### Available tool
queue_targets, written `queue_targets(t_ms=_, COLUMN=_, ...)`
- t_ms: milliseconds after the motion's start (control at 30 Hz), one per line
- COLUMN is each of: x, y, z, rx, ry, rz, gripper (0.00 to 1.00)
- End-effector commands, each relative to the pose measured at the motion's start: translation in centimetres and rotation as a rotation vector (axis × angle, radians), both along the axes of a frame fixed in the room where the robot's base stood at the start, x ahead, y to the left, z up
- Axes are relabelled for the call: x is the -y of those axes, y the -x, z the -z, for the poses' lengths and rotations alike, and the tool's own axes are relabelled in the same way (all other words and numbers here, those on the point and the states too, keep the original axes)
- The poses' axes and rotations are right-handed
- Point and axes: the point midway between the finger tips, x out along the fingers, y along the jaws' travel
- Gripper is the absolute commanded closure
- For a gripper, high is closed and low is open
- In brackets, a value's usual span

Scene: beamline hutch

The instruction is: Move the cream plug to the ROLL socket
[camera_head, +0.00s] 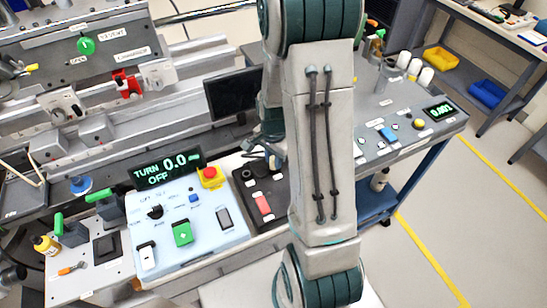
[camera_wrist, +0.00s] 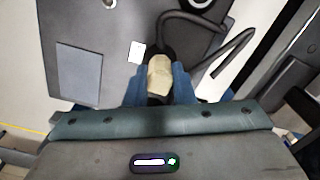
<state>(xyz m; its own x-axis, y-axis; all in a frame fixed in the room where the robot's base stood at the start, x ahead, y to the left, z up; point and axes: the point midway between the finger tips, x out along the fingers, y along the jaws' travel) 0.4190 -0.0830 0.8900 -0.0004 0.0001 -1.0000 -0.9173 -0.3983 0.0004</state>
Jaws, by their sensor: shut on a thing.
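The cream plug (camera_wrist: 160,72) shows in the wrist view, held between the two blue fingers of my gripper (camera_wrist: 158,86). My gripper is shut on it. A dark round shape sits right behind the plug; I cannot tell whether the plug is in a socket or held above the panel. A thick black cable (camera_wrist: 205,22) curves close to the plug over a grey panel (camera_wrist: 105,28). A small white label (camera_wrist: 137,52) lies just left of the plug, too small to read. I cannot pick out the ROLL socket. In the head view my arm hides the plug and gripper.
In the head view, a light blue control box (camera_head: 190,228) with a TURN OFF display (camera_head: 165,168) stands front left. A dark box with a red switch (camera_head: 263,204) is beside it. A dark monitor (camera_head: 233,93) stands behind. A grey bench (camera_head: 440,123) extends right.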

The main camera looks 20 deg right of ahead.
Motion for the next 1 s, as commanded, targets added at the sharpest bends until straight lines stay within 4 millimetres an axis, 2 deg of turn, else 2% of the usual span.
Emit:
queue_targets(t_ms=33, x=0.0, y=0.0, z=0.0, rx=0.000, ry=0.000, rz=0.000, gripper=1.00)
queue_targets(t_ms=67, x=0.0, y=0.0, z=0.0, rx=0.000, ry=0.000, rz=0.000, gripper=0.69)
queue_targets(t_ms=100, x=0.0, y=0.0, z=0.0, rx=0.000, ry=0.000, rz=0.000, gripper=0.58)
queue_targets(t_ms=133, x=0.0, y=0.0, z=0.0, rx=0.000, ry=0.000, rz=0.000, gripper=0.52)
queue_targets(t_ms=433, x=0.0, y=0.0, z=-0.1, rx=0.001, ry=0.001, rz=0.000, gripper=0.52)
queue_targets(t_ms=567, x=0.0, y=-0.1, z=-0.9, rx=0.004, ry=0.001, rz=0.000, gripper=0.52)
queue_targets(t_ms=767, x=0.0, y=-0.2, z=-4.2, rx=0.007, ry=0.002, rz=0.000, gripper=0.52)
queue_targets(t_ms=1000, x=0.0, y=-0.1, z=-9.3, rx=0.007, ry=0.001, rz=0.000, gripper=0.52)
